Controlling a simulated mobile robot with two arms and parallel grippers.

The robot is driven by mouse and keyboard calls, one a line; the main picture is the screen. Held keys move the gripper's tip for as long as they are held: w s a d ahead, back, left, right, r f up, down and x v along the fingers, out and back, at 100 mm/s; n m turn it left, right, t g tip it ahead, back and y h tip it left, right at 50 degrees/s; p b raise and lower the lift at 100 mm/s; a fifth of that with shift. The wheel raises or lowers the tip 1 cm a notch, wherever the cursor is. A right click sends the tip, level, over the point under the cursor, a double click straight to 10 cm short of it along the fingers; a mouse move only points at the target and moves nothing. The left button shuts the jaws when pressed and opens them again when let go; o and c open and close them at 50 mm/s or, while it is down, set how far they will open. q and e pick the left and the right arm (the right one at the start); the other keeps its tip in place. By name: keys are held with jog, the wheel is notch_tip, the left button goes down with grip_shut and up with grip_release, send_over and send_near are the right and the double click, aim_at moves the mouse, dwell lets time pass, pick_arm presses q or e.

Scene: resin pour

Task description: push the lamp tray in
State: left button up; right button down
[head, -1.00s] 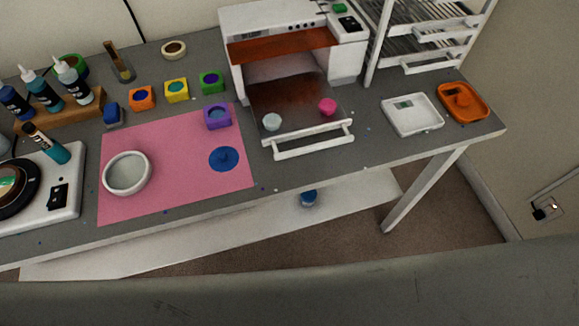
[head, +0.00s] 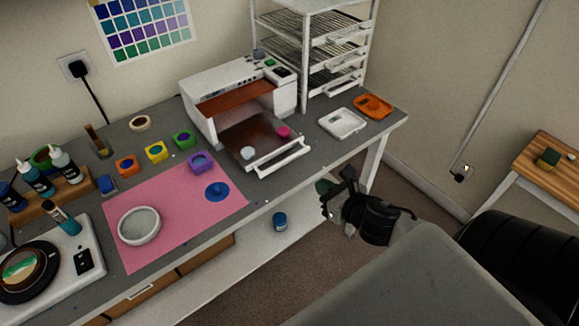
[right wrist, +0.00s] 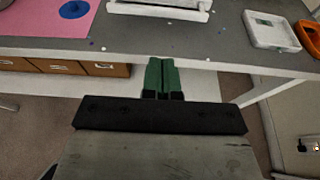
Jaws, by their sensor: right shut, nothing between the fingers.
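The lamp tray (head: 262,145) is pulled out of the front of the white lamp box (head: 238,88). It holds a pale round piece (head: 248,153) and a pink round piece (head: 283,132). Its white front handle (head: 279,159) reaches close to the table's front edge. The handle also shows at the top of the right wrist view (right wrist: 160,10). My right gripper (head: 325,186) is shut and empty, off the table's front edge and to the right of the handle. Its green fingertips (right wrist: 162,62) are together in the right wrist view. My left gripper is not in view.
A pink mat (head: 175,215) with a white bowl (head: 139,226) lies left. A blue jar (head: 280,221) stands on the lower shelf.

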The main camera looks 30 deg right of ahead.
aim_at(287, 162)
jog(key=p+x, duration=0.1)
jog(key=x, duration=0.3)
jog(key=p+x, duration=0.1)
jog(key=x, duration=0.3)
jog(key=r+p+x, duration=0.1)
jog(key=x, duration=0.2)
jog(key=shift+w+a, duration=0.2)
jog(key=shift+w, duration=0.35)
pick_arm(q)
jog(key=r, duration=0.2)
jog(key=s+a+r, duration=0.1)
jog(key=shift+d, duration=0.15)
